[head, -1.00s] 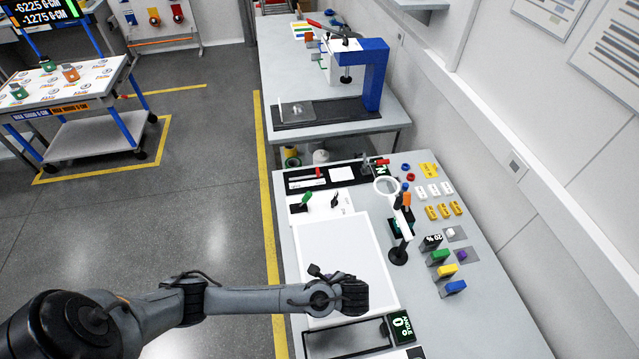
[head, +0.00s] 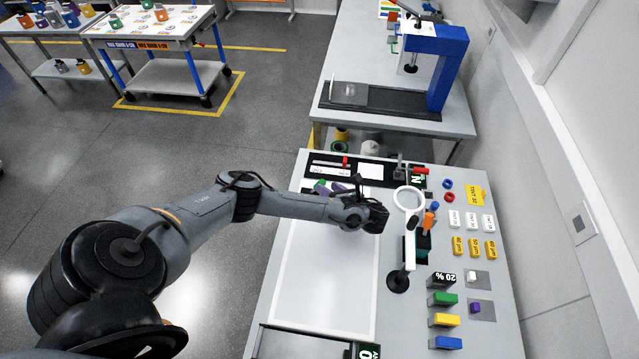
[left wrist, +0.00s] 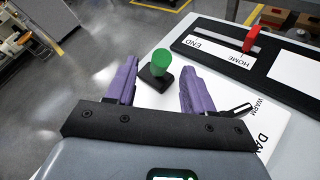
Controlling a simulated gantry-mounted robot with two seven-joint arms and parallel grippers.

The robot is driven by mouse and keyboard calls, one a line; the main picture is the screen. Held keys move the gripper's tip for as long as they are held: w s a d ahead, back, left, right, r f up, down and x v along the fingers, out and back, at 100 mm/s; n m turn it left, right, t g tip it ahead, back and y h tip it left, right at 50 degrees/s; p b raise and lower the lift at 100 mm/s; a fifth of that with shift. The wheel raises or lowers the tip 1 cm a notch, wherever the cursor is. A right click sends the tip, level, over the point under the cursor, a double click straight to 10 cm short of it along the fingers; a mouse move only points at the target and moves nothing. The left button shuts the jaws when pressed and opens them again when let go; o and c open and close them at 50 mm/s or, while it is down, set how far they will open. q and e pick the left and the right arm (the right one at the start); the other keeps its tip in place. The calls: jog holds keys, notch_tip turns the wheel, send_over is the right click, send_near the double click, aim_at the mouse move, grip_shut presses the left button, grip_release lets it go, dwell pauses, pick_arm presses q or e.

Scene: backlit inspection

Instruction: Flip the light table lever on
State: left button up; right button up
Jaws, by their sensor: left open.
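A green-knobbed lever (left wrist: 161,62) on a small black base stands on a white plate (left wrist: 275,105) in the left wrist view. The plate carries the word WARM. My left gripper (left wrist: 158,80) is open, its purple fingers on either side of the lever, with gaps on both sides. In the head view the left gripper (head: 336,187) is over the far end of the light table (head: 325,285), a pale panel in a white frame. There the lever is mostly hidden by the fingers. A second, black lever (left wrist: 237,111) shows beside the right finger. My right gripper is not in view.
Beyond the plate lies a black panel (head: 381,183) with a red slider (left wrist: 250,40) marked HOME and END. A ring magnifier (head: 409,199) on a stand is right of the light table. Coloured blocks, such as a green one (head: 443,298), line the right side.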

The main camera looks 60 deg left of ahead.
aim_at(323, 184)
pick_arm(q)
jog(key=shift+x, duration=3.3)
jog(key=shift+w+r, duration=0.1)
grip_shut()
